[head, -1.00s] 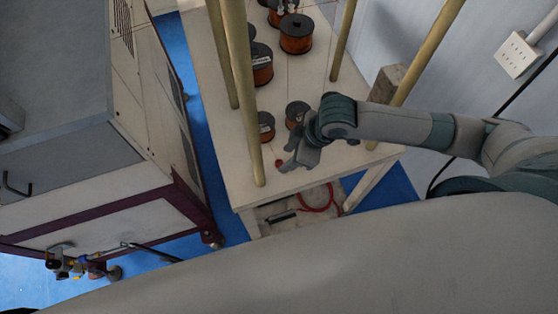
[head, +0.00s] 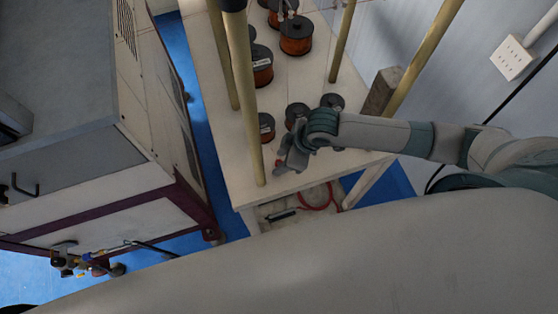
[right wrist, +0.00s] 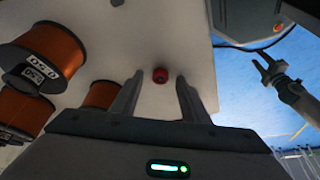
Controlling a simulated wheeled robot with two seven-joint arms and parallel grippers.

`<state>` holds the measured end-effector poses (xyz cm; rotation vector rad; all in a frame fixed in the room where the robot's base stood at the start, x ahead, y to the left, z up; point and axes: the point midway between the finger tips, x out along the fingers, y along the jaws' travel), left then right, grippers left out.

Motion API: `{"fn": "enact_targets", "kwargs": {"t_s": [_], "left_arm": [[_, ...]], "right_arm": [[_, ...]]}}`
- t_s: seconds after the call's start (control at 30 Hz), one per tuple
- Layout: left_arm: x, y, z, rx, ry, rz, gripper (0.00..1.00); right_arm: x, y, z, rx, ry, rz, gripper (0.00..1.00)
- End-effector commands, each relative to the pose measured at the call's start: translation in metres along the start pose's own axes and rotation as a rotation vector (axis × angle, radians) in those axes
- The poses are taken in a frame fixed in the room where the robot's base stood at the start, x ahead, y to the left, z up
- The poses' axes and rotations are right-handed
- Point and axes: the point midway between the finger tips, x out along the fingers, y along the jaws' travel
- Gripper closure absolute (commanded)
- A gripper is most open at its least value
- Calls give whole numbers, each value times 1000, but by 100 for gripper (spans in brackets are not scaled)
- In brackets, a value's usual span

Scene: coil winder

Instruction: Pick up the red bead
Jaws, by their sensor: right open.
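The red bead (right wrist: 160,75) lies on the pale table top in the right wrist view. It shows just beyond the gap between my right gripper's fingers and is roughly centred between them. In the head view my right gripper (head: 283,166) is low over the front left part of the table. It largely hides the bead there. The gripper (right wrist: 156,88) is open, with its two fingers apart and nothing between them.
Copper wire spools stand close by on the table, such as one spool (head: 265,127) and a labelled one (right wrist: 43,55). Brass-coloured posts (head: 243,100) rise around the table. A grey cabinet (head: 65,90) stands to the left. A lower shelf holds a red cable (head: 318,197).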

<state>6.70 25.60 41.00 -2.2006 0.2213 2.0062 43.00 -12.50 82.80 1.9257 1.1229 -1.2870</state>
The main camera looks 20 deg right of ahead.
Motion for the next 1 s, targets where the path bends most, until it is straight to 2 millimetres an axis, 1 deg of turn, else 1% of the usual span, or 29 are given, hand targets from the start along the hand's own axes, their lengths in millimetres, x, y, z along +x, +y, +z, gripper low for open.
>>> {"fn": "enact_targets", "kwargs": {"t_s": [0.43, 0.47, 0.5, 0.57, 0.6, 0.63, 1.0], "left_arm": [[0, 0, 0, 0, -1, 0, 60], [0, 0, 0, 0, -1, 0, 60], [0, 0, 0, 0, -1, 0, 60], [0, 0, 1, 0, -1, -1, 60], [0, -1, 1, 0, -1, -1, 60], [0, -1, 1, 0, -1, -1, 60], [1, -1, 1, 0, -1, -1, 60]], "right_arm": [[1, 0, 0, 0, 0, 0, 58], [1, 0, 0, 0, 0, 0, 61], [1, 0, 0, 0, 0, 0, 70], [1, 0, 0, 0, 0, 0, 85], [0, 0, 0, 0, 0, 0, 94], [0, 0, 0, 0, 0, 0, 100], [0, 0, 0, 0, 1, 0, 100]]}}
